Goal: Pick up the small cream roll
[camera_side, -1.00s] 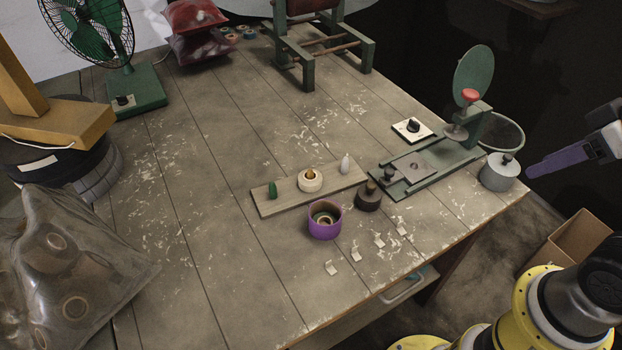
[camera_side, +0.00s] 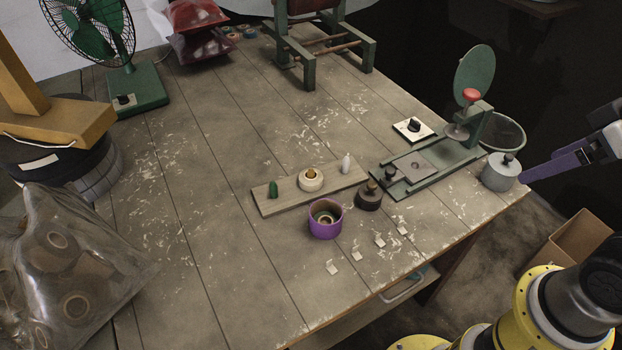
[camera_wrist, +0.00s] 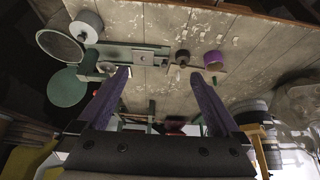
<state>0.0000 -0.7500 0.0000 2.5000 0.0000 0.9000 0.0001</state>
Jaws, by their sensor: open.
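The small cream roll (camera_side: 311,181) sits around a brown-topped peg on a pale wooden board (camera_side: 265,209), between a green peg (camera_side: 273,189) and a white cone (camera_side: 346,163). In the wrist view I cannot clearly make out the cream roll near the right fingertip. My gripper (camera_side: 526,175) has purple fingers and is at the right of the side view, past the table edge and far from the roll. In the wrist view my gripper (camera_wrist: 160,75) shows its two fingers wide apart, with nothing between them.
A purple roll (camera_side: 325,222) and a dark knobbed weight (camera_side: 368,197) stand just in front of the board. A green fixture (camera_side: 430,165) with an upright disc and a grey knobbed pot (camera_side: 500,172) lie between my gripper and the board.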

